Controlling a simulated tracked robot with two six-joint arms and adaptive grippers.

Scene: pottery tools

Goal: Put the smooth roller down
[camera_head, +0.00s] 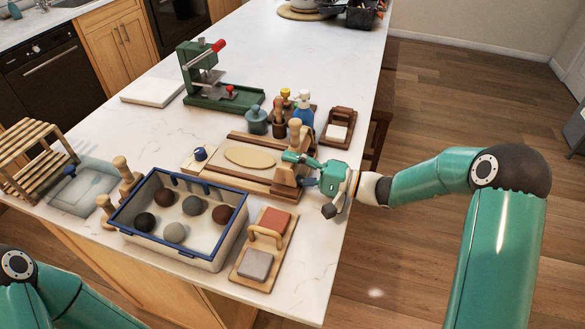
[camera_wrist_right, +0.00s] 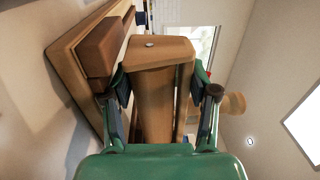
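The smooth roller (camera_head: 287,175), a pale wooden piece, is at the right end of the long wooden slab board (camera_head: 228,179). A flat tan clay slab (camera_head: 250,157) lies on that board. My right gripper (camera_head: 303,169) is at the roller from the right. In the right wrist view its fingers (camera_wrist_right: 160,95) stand on either side of a wooden cylinder and the squared wooden block (camera_wrist_right: 160,52) beyond it. Gaps show beside the cylinder; contact with the block is unclear. Whether the roller rests on the board is hidden. My left gripper is out of view.
Bottles and jars (camera_head: 256,121) stand behind, with a green press (camera_head: 215,95). The countertop's right edge (camera_head: 340,220) is close to my right gripper.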

